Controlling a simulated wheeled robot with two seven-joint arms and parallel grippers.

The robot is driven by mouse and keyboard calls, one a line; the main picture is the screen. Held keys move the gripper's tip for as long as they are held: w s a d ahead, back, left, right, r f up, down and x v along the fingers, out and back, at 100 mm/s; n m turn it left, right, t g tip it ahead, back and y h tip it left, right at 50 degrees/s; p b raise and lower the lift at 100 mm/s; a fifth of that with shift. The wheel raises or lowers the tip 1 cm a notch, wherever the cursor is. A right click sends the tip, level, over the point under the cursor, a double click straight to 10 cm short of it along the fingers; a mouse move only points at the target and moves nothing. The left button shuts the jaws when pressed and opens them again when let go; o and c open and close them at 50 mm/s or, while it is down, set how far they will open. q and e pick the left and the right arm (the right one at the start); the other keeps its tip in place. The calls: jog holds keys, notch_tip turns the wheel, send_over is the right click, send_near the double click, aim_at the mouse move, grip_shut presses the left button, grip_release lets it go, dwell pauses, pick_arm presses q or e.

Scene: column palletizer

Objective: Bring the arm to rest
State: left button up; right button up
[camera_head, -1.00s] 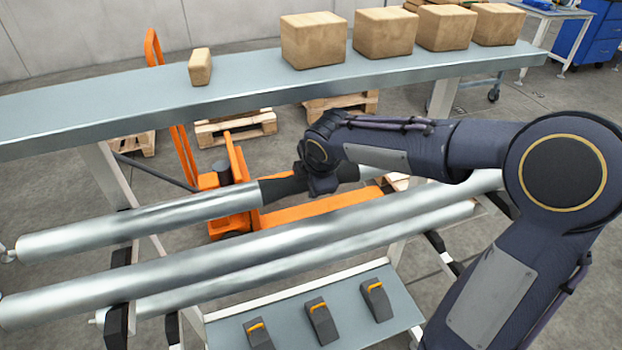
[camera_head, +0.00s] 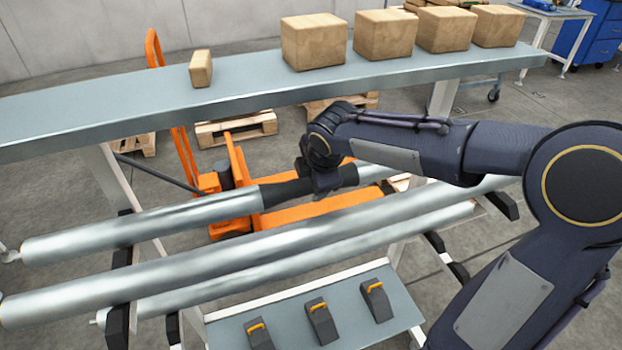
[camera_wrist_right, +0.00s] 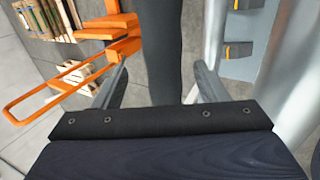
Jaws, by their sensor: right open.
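A long silver column (camera_head: 150,226) with a dark middle section (camera_head: 285,193) lies on the rack, nearest the conveyor. My right gripper (camera_head: 324,178) is at that dark section in the head view. In the wrist view the fingers of the right gripper (camera_wrist_right: 161,72) are open, one on each side of the dark section (camera_wrist_right: 162,45), with gaps visible on both sides. Two more silver columns (camera_head: 200,262) (camera_head: 300,267) lie in front. The fingertips are hard to make out in the head view. My left gripper is not in view.
A grey conveyor (camera_head: 250,90) runs across the back, carrying several cardboard boxes (camera_head: 313,42). An orange pallet truck (camera_head: 230,205) and wooden pallets (camera_head: 236,130) stand behind and below the rack. A shelf (camera_head: 350,325) with dark, orange-topped blocks (camera_head: 321,322) is in front.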

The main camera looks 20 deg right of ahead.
jog(key=s+d+r+m+y+p, duration=0.1)
jog(key=s+r+m+p, duration=0.3)
jog(key=s, duration=0.3)
jog(key=s+r+m+y+p, duration=0.1)
jog(key=s+r+m, duration=0.35)
jog(key=s, duration=0.35)
jog(key=s+a+f+m+y+p, duration=0.2)
jog(key=s+a+m+p, duration=0.1)
jog(key=s+m, duration=0.7)
jog(key=shift+m+p, duration=0.3)
jog(key=shift+m, duration=0.05)
